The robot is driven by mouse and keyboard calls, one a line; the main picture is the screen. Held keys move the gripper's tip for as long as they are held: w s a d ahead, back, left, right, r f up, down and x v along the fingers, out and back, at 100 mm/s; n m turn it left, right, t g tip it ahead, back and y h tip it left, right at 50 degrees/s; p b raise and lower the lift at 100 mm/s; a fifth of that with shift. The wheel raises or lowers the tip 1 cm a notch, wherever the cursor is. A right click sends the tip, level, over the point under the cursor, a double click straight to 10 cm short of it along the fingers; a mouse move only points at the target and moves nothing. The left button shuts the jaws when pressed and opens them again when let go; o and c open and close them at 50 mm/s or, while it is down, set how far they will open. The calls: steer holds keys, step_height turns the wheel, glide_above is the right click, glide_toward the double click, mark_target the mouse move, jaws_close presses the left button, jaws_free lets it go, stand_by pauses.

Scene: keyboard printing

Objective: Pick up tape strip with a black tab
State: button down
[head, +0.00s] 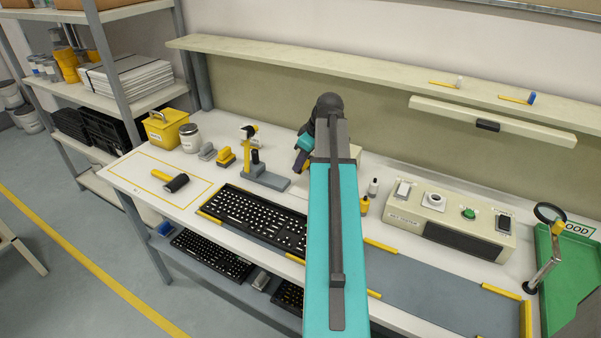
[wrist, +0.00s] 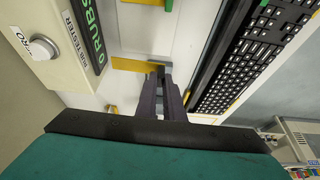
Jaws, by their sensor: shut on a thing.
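My gripper (wrist: 163,84) is shut on a yellow tape strip (wrist: 134,64), which sticks out to the left of the fingertips in the wrist view. The strip's gripped end is mostly hidden between the dark fingers, so its tab is not clear. In the head view my gripper (head: 300,161) is above the back of the worktable, right of the small stand; the strip is hardly visible there.
A black keyboard (head: 256,217) lies on the white worktable (head: 134,177). A rub tester box (head: 449,225) stands at the back right, beside a green tray (head: 566,262).

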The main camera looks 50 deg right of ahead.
steer(key=shift+r, duration=0.7)
